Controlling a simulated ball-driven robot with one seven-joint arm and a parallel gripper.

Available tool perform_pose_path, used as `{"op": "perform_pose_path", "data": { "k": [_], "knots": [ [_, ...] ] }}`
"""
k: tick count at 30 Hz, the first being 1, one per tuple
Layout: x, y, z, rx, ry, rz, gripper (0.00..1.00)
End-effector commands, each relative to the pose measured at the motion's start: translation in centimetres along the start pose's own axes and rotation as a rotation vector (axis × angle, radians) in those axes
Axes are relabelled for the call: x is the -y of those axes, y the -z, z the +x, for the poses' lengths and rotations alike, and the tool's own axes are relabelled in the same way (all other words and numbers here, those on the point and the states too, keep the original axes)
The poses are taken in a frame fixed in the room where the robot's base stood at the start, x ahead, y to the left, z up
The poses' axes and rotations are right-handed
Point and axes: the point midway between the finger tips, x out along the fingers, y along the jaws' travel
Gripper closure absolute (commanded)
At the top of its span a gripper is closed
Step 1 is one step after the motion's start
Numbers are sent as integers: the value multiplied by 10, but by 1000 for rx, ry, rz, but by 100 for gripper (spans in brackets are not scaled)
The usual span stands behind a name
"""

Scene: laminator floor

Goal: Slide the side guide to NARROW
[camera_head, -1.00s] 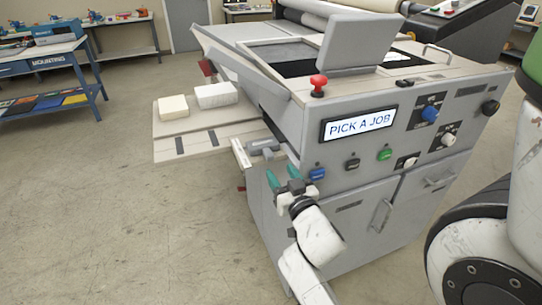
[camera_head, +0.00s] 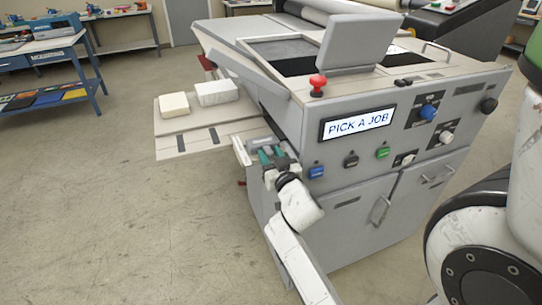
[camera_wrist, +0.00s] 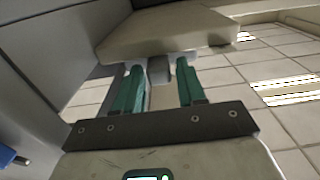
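The side guide's grey handle (camera_head: 262,142) sits by a pale rail (camera_head: 241,151) on the machine's left side, below the feed table. My gripper (camera_head: 270,153), with teal fingers, is at this handle and partly covers it. In the wrist view, my gripper (camera_wrist: 159,67) has its fingers apart. A small grey block (camera_wrist: 158,70), which looks like the handle, shows in the gap, near the fingertips. I cannot tell whether either finger touches it. No NARROW mark is readable in either view.
The feed table (camera_head: 175,146) holds two pale blocks, one cream (camera_head: 174,105) and one white (camera_head: 216,92). The front panel has a red stop button (camera_head: 317,85), a PICK A JOB display (camera_head: 357,122) and a blue button (camera_head: 316,172) close to my wrist.

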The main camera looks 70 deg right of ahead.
Motion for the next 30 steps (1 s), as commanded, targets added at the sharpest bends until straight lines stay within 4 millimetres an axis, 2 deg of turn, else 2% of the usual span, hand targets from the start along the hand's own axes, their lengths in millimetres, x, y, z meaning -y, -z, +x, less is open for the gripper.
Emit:
{"op": "perform_pose_path", "data": {
  "k": [1,12,22,30],
  "knots": [
    [0,0,0,0,0,0,65],
    [0,0,0,0,0,0,100],
    [0,0,1,-1,0,0,100],
    [0,0,36,-2,0,-1,100]
  ]
}}
